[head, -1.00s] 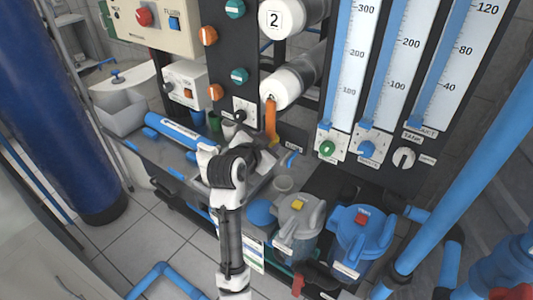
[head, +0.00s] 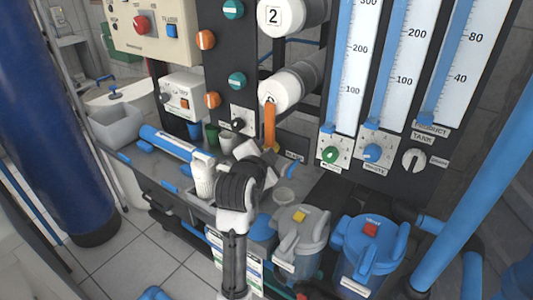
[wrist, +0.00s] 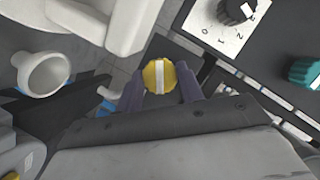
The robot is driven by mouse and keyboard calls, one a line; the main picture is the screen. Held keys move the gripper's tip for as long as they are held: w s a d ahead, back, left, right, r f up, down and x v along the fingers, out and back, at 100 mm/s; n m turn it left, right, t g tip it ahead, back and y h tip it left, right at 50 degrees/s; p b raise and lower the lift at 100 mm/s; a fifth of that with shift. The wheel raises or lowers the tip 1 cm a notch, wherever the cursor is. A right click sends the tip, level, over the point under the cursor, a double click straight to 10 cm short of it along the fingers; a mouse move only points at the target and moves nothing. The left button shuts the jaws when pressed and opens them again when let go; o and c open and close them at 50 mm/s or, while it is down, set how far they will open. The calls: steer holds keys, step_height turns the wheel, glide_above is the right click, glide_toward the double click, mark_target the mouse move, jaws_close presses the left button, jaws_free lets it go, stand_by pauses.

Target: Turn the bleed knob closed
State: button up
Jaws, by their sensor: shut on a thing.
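The bleed knob is a round yellow knob (wrist: 159,72) with a white stripe, seen from above in the wrist view. The stripe runs roughly up and down the picture. My gripper (wrist: 161,88) has its two dark fingers on either side of the knob and is shut on it. In the head view my gripper (head: 262,158) is at the panel's lower edge, just below the orange handle (head: 269,125). Only a small yellow patch of the knob (head: 277,147) shows there. The rest is hidden by the gripper.
A numbered dial with a black knob (wrist: 236,11) and a teal knob (wrist: 306,73) are at the upper right of the wrist view. A white cup (wrist: 43,74) is at the left. In the head view, filter housings (head: 300,240) stand right of my arm, below the flow gauges.

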steer(key=o, duration=0.7)
steer(key=b+v, duration=1.1)
steer(key=v, duration=0.2)
steer(key=shift+s+a+r, duration=0.1)
steer(key=shift+s, duration=0.25)
steer(key=shift+r, duration=0.1)
